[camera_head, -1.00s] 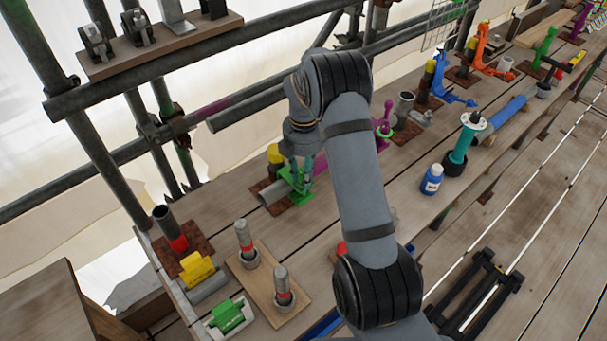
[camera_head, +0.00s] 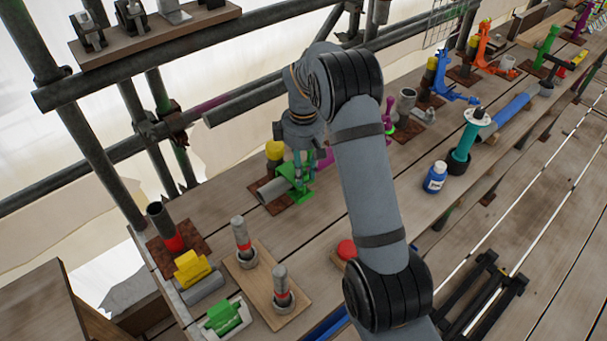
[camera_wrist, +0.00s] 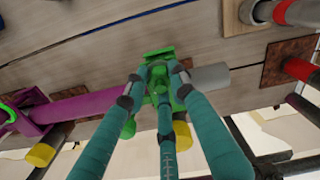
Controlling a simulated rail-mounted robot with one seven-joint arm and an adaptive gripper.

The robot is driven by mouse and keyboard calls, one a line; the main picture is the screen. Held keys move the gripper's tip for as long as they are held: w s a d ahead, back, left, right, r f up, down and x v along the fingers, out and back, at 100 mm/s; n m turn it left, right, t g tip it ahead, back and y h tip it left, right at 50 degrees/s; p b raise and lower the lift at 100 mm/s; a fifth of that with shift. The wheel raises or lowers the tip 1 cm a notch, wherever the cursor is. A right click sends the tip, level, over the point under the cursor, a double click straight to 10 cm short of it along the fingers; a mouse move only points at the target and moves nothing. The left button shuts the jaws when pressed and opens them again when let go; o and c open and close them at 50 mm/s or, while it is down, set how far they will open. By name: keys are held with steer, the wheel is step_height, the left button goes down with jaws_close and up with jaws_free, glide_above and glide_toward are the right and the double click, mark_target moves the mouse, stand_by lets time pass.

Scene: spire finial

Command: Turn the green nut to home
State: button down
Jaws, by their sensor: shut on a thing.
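A green clamp-like fitting (camera_head: 302,196) sits around a grey pipe (camera_head: 273,190) on a brown plate, left of centre in the head view. In the wrist view the green fitting (camera_wrist: 152,56) lies at the centre, between a purple tube and a grey pipe stub. My gripper (camera_head: 304,178) points down at the fitting. In the wrist view its teal fingers come together over the fitting's middle, and my gripper (camera_wrist: 160,74) is shut on a green part there, seemingly the nut. The fingertips hide most of that part, so its turn angle cannot be read.
A purple tube (camera_wrist: 82,108) runs left from the fitting. A yellow cap (camera_head: 274,150) stands close behind it. A board with two upright pins (camera_head: 262,285) is in front. Scaffold rails run behind the bench.

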steer(key=m+b, duration=0.2)
steer(key=m, duration=0.4)
steer(key=shift+a+b, duration=0.1)
steer(key=shift+b, duration=0.2)
steer(key=m+b, duration=0.2)
steer(key=m, duration=0.3)
steer(key=shift+w+m, duration=0.1)
steer(key=shift+m, duration=0.3)
steer(key=m+b, duration=0.2)
steer(key=m, duration=0.4)
steer(key=m+b, duration=0.2)
steer(key=m, duration=0.3)
steer(key=shift+m, duration=0.4)
steer(key=m+b, duration=0.2)
steer(key=m, duration=0.4)
steer(key=shift+b, duration=0.3)
steer(key=m+b, duration=0.2)
steer(key=m, duration=0.5)
steer(key=shift+m, duration=0.3)
steer(key=m+b, duration=0.1)
steer(key=m, duration=0.3)
steer(key=shift+m+b, duration=0.3)
steer(key=shift+b, duration=0.05)
steer(key=shift+m+b, duration=0.5)
steer(key=shift+m, duration=1.5)
